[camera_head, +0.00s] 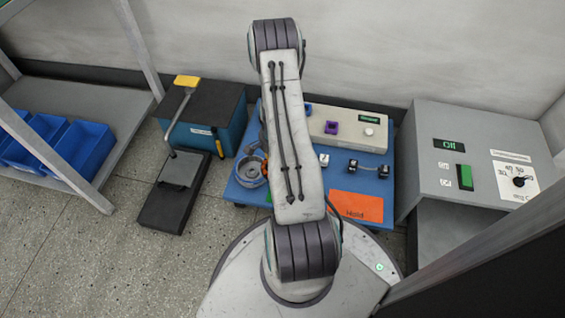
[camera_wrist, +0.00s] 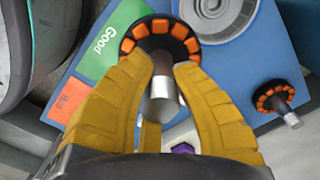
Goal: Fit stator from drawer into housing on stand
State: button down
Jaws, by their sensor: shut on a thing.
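In the wrist view, my gripper (camera_wrist: 160,68) has its yellow fingers shut on the metal shaft of a stator (camera_wrist: 135,38), a black ring with orange coils. The stator is beyond the fingertips, above the blue table. The grey round housing (camera_wrist: 213,14) shows at the top edge, apart from the stator in the picture; the gap in depth is hard to judge. In the head view, a grey round part that looks like the housing (camera_head: 248,168) sits left of my arm. My arm hides the gripper and the held stator there. I cannot make out a drawer.
A second coil ring with a shaft (camera_wrist: 272,97) lies on the blue table (camera_head: 240,190). Green "Good" (camera_wrist: 103,45) and orange "Hold" (camera_head: 355,206) patches mark the table. A control cabinet (camera_head: 440,120) stands right, a press-like device (camera_head: 180,172) and blue bins (camera_head: 84,146) left.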

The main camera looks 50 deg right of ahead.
jog(key=w+a+f+n+b, duration=0.2)
jog(key=w+n+b, duration=0.1)
jog(key=w, duration=0.6)
jog(key=shift+w+a+f, duration=0.2)
jog(key=shift+a+f, duration=0.2)
jog(key=shift+f+b, duration=0.2)
jog(key=shift+b, duration=0.15)
dwell(0.8)
jog(key=shift+f, duration=0.8)
jog(key=shift+f, duration=0.15)
jog(key=shift+f, duration=0.6)
jog(key=shift+f, duration=0.3)
